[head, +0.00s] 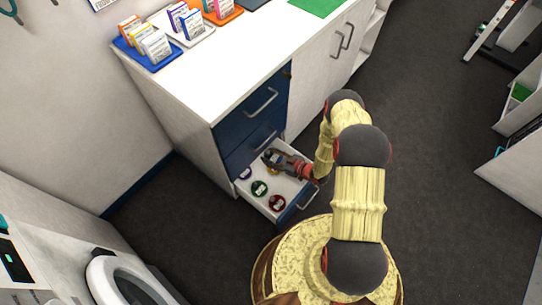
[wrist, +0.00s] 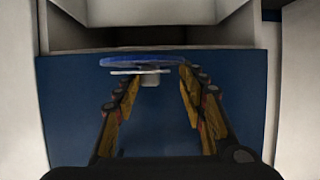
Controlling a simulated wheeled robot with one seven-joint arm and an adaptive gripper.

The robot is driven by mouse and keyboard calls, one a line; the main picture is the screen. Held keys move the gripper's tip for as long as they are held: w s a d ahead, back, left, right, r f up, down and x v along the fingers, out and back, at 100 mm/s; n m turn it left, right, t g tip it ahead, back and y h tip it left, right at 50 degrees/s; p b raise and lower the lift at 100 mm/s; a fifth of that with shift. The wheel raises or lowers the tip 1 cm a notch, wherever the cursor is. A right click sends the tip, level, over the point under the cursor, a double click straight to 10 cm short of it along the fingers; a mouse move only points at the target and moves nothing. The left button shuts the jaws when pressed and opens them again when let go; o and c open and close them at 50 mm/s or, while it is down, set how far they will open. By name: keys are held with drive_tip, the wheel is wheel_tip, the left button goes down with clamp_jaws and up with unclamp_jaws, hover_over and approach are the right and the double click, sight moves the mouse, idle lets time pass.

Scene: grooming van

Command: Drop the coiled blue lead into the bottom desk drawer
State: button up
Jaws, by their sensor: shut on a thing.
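The bottom desk drawer (head: 255,198) is pulled open under two shut blue drawer fronts. My gripper (head: 268,158) reaches over the drawer's back part, close to the desk front. In the wrist view my gripper (wrist: 155,80) has its fingers around a flat round blue thing with a pale strip under it, seen nearly edge-on. This looks like the coiled blue lead (wrist: 150,62). In the head view my gripper mostly hides it. I cannot tell its height above the drawer floor.
The white desk top (head: 225,70) holds trays of small boxes, such as a blue tray (head: 150,58). A round-doored machine (head: 125,285) stands at lower left.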

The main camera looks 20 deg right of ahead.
drive_tip(key=shift+f+b, duration=0.65)
drive_tip(key=shift+f, duration=0.7)
drive_tip(key=o, duration=1.3)
drive_tip(key=shift+s+r, duration=0.1)
drive_tip(key=v, duration=1.1)
drive_tip(key=shift+s+d+r, duration=0.1)
drive_tip(key=shift+s+d, duration=0.15)
drive_tip(key=shift+d, duration=0.1)
